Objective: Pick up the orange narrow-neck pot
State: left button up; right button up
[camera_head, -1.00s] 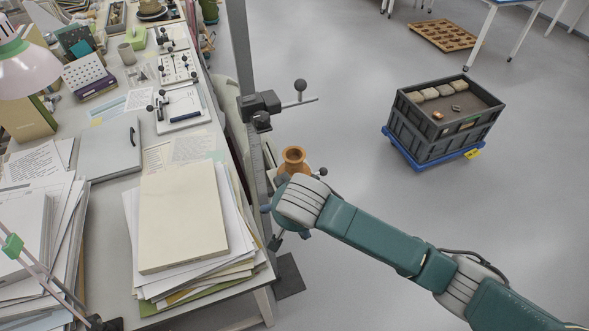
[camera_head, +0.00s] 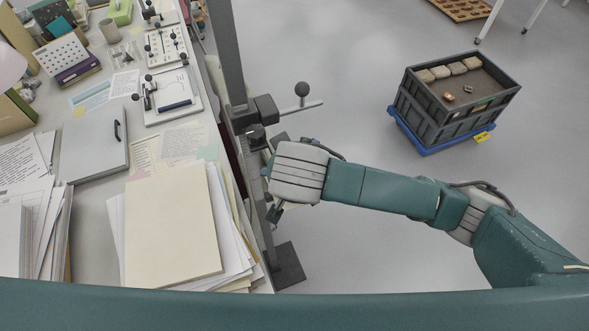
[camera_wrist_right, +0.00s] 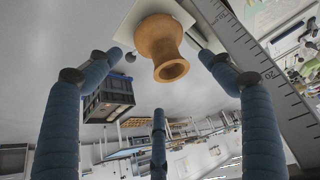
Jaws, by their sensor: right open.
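The orange narrow-neck pot (camera_wrist_right: 160,42) shows in the right wrist view, its round mouth turned toward the camera. It appears to rest against a pale flat surface. My right gripper (camera_wrist_right: 160,59) is open, with blue ribbed fingers on the left and right of the pot and a third finger below. I see no finger clearly touching it. In the head view the pot is hidden behind my right wrist, and only bits of the right gripper (camera_head: 272,210) show past it. My left gripper is in neither view.
A dark upright post (camera_head: 232,60) with a clamp (camera_head: 262,112) stands close beside my right wrist. The paper stack (camera_head: 172,228) lies on the desk to its left. A grey crate (camera_head: 455,98) stands on the floor at right. A ruler (camera_wrist_right: 258,60) runs beside the right finger.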

jog(key=x, duration=0.3)
jog(key=p+x, duration=0.1)
jog(key=x, duration=0.2)
jog(key=shift+w+d+f, duration=0.2)
jog(key=shift+w+f, duration=0.05)
jog(key=shift+w, duration=0.1)
jog(key=p+x, duration=0.1)
jog(key=x, duration=0.2)
jog(key=shift+w+f, duration=0.15)
jog(key=shift+f, duration=0.05)
jog(key=shift+w+f, duration=0.1)
jog(key=shift+f, duration=0.1)
jog(key=c, duration=2)
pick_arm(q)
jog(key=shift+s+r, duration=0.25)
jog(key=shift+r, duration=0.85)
pick_arm(e)
jog(key=shift+r, duration=0.1)
